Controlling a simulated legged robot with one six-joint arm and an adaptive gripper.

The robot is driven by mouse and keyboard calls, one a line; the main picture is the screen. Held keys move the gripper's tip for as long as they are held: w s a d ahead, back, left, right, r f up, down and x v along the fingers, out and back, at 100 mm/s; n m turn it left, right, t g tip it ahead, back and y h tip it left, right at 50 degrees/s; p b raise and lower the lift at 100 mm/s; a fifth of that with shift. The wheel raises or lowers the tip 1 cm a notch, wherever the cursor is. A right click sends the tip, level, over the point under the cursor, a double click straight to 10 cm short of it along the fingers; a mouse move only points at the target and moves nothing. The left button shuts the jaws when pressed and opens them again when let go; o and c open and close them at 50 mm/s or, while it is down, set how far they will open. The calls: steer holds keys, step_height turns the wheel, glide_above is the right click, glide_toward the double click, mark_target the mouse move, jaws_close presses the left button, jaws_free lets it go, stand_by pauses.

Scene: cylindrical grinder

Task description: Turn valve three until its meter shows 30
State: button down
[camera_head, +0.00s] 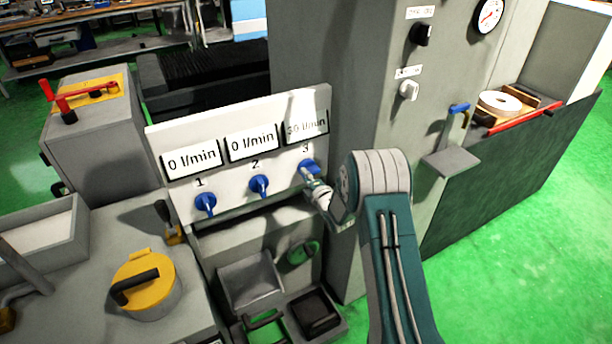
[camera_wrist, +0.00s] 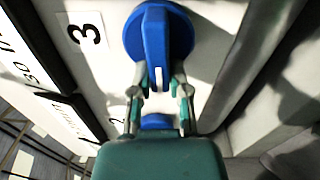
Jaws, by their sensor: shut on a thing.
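Valve three is a blue knob (camera_head: 308,168) under the number 3 on the white panel (camera_head: 225,188). Its meter (camera_head: 305,127) reads 30 l/min. In the wrist view the blue valve three (camera_wrist: 160,45) fills the upper middle, with its raised handle between my fingers. My gripper (camera_head: 313,180) is at valve three, and in the wrist view my gripper (camera_wrist: 160,88) is shut on the handle. Valve one (camera_head: 205,204) and valve two (camera_head: 259,185) are blue knobs to the left; their meters (camera_head: 191,159) (camera_head: 252,142) read 0 l/min.
A grey cabinet (camera_head: 345,60) with a gauge (camera_head: 489,14) and switches stands behind and right of the panel. A yellow lid (camera_head: 146,284) with a black handle is at lower left. Trays (camera_head: 251,283) lie below the panel. Green floor shows at right.

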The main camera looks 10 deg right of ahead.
steer(key=shift+s+a+f, duration=0.1)
steer(key=shift+a+f, duration=0.05)
steer(key=shift+f, duration=0.15)
steer(key=c, duration=0.6)
jaws_free()
steer(key=shift+a+r, duration=0.1)
steer(key=v, duration=1.2)
